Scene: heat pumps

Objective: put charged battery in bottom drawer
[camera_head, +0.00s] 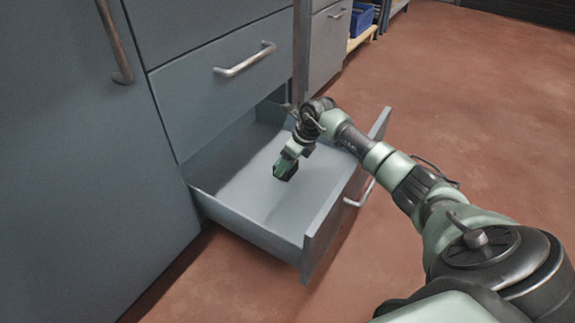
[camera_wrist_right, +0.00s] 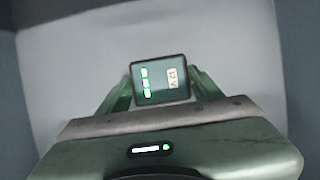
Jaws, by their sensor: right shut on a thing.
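The battery (camera_wrist_right: 160,80) is a small dark block with lit green bars and a 12 V label, seen close in the right wrist view. In the head view the battery (camera_head: 286,170) shows as a dark block at the fingertips. My right gripper (camera_head: 284,166) is shut on it and holds it over the inside of the bottom drawer. The bottom drawer (camera_head: 235,192) is pulled open and its visible floor is bare. I cannot tell whether the battery touches the drawer floor. My left gripper is not in view.
A closed upper drawer with a bar handle (camera_head: 245,59) sits above the open one. A tall cabinet door (camera_head: 75,150) stands at the left. The open drawer's front panel (camera_head: 345,198) faces the clear red floor (camera_head: 470,100). A blue crate (camera_head: 361,19) is far back.

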